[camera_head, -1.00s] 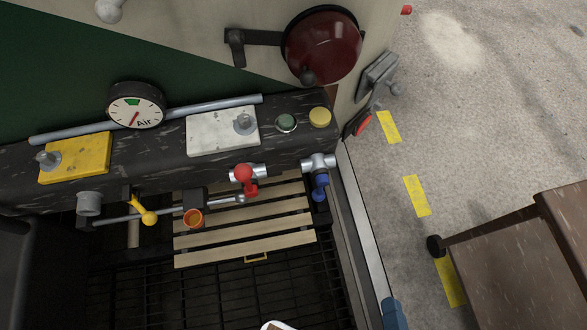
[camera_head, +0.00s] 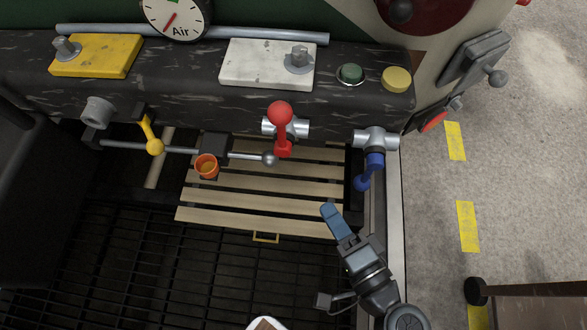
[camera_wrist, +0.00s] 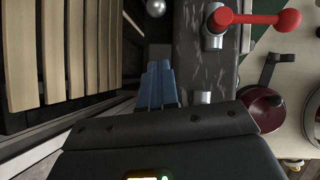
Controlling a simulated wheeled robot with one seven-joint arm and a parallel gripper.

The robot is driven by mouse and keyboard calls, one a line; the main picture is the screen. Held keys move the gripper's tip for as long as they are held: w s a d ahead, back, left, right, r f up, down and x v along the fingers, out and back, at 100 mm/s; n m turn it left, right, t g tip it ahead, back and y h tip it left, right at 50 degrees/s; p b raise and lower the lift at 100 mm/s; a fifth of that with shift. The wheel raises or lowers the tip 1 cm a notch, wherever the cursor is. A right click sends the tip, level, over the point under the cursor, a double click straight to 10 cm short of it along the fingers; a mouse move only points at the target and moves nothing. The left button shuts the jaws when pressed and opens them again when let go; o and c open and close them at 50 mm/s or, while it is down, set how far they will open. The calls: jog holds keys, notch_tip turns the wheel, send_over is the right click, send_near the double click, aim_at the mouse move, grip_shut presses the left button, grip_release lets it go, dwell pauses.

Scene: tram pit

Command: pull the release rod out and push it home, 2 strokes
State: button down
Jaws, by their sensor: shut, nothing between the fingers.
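A thin grey rod (camera_head: 245,155) with a ball knob (camera_head: 268,159) at its right end runs level below the dark beam, through a black block (camera_head: 215,147). I take it for the release rod. The knob also shows at the top of the wrist view (camera_wrist: 155,8). My gripper (camera_head: 331,211), with blue fingers, is shut and empty. It is below and right of the knob, apart from it, over the right end of the slatted boards. The blue fingers (camera_wrist: 157,82) are together in the wrist view.
A red-knobbed valve (camera_head: 281,125) stands just above the knob, and a blue-handled valve (camera_head: 372,168) is right of it. A yellow lever (camera_head: 150,133) and an orange cup (camera_head: 206,166) are to the left. Wooden slats (camera_head: 260,200) lie below.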

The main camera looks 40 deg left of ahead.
aim_at(254, 159)
jog(key=s+a+b+x, duration=0.1)
jog(key=s+b+x, duration=0.1)
jog(key=x, duration=1)
jog(key=shift+a+f, duration=0.2)
jog(key=shift+a, duration=0.25)
jog(key=shift+s+a, duration=0.1)
jog(key=shift+s, duration=0.1)
jog(key=shift+s+a+b, duration=0.1)
jog(key=shift+s+a, duration=0.35)
jog(key=shift+a, duration=0.3)
jog(key=shift+s+a+b, duration=0.15)
jog(key=shift+s+a, duration=0.35)
jog(key=shift+a, duration=0.25)
jog(key=shift+s+a+b, duration=0.1)
jog(key=shift+s+a, duration=0.35)
jog(key=shift+a, duration=0.35)
